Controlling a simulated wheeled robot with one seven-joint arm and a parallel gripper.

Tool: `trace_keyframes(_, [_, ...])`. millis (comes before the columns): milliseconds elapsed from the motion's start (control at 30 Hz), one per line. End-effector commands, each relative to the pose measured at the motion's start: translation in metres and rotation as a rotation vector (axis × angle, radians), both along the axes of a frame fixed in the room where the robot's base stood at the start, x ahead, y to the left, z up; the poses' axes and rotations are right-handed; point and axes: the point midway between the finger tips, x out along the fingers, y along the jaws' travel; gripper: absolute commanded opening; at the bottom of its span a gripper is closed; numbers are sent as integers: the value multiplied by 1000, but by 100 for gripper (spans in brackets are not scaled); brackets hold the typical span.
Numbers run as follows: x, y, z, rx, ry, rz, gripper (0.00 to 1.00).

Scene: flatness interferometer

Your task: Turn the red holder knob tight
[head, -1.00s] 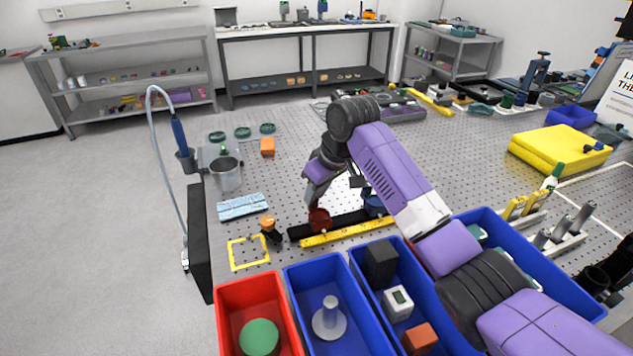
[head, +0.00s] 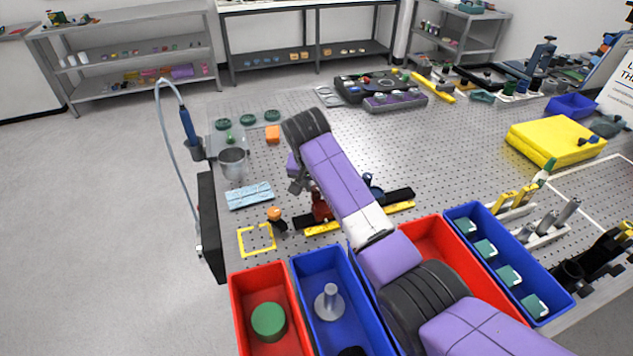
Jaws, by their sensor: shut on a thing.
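The red holder (head: 320,207) stands on a black rail (head: 400,195) at the middle of the perforated table, behind a yellow strip. A blue holder (head: 372,186) stands farther right on the same rail, partly behind my arm. My gripper (head: 297,186) is low beside the upper left of the red holder, partly hidden by my wrist. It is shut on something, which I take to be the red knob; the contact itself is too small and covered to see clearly.
An orange-topped black knob (head: 275,215) stands left of the rail by a yellow square outline (head: 256,240). A light blue cloth (head: 250,196) and a metal cup (head: 233,162) lie farther back. Red (head: 235,300) and blue (head: 297,275) bins line the front.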

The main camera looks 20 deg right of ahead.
Motion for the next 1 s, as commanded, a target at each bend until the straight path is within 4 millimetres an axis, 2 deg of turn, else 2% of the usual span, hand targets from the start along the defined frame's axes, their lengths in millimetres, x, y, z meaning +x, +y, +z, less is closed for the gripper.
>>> trace_keyframes(400, [2,2,0,0,-1,-218,0])
trace_keyframes(1000, [2,2,0,1,-1,-260,0])
